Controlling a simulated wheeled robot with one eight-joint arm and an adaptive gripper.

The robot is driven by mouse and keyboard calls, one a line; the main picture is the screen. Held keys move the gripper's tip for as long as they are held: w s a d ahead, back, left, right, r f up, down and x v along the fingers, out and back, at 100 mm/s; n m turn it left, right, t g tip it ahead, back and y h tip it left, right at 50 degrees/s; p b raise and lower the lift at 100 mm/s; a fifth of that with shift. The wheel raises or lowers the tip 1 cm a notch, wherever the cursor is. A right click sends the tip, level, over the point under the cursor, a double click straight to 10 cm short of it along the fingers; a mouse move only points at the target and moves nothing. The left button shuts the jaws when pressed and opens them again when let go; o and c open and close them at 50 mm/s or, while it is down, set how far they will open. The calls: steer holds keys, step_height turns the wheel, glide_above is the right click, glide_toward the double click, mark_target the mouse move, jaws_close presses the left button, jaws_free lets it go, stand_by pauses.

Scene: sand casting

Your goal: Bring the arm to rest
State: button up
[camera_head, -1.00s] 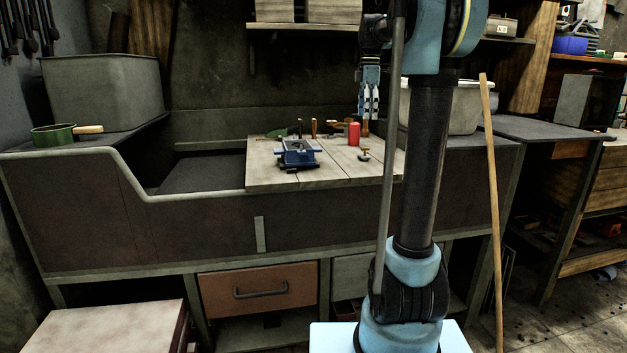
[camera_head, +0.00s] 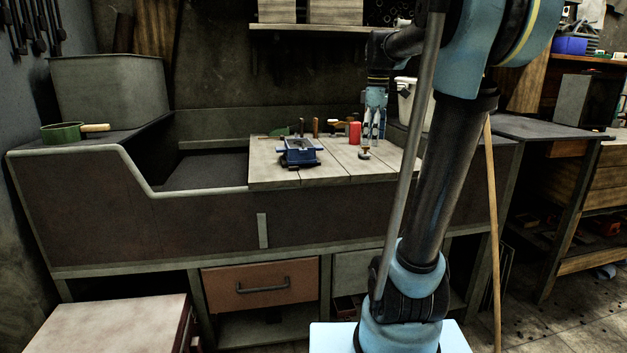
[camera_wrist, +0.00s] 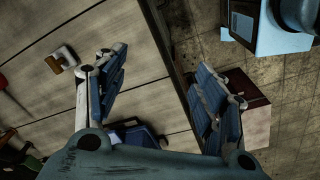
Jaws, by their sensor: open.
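My gripper (camera_head: 374,138) hangs fingers down above the right part of the wooden board (camera_head: 345,172) on the bench. In the wrist view its two blue finger pads (camera_wrist: 165,72) are spread wide with nothing between them. My arm leans to the right in the head view.
On the board stand a blue metal frame (camera_head: 299,152), a red cylinder (camera_head: 354,132) and several upright handles. The bench's left part is a sunken basin (camera_head: 205,172). A grey bin (camera_head: 110,92) and a green pan (camera_head: 64,132) are at the left. A wooden pole (camera_head: 493,230) leans at the right.

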steer(key=s+f+m+t, duration=0.1)
steer(key=s+f+m, duration=1.2)
steer(key=s+f, duration=1.3)
steer(key=shift+f+t, duration=0.3)
steer(key=shift+f, duration=0.5)
steer(key=shift+w+f, duration=0.2)
steer(key=shift+w, duration=0.3)
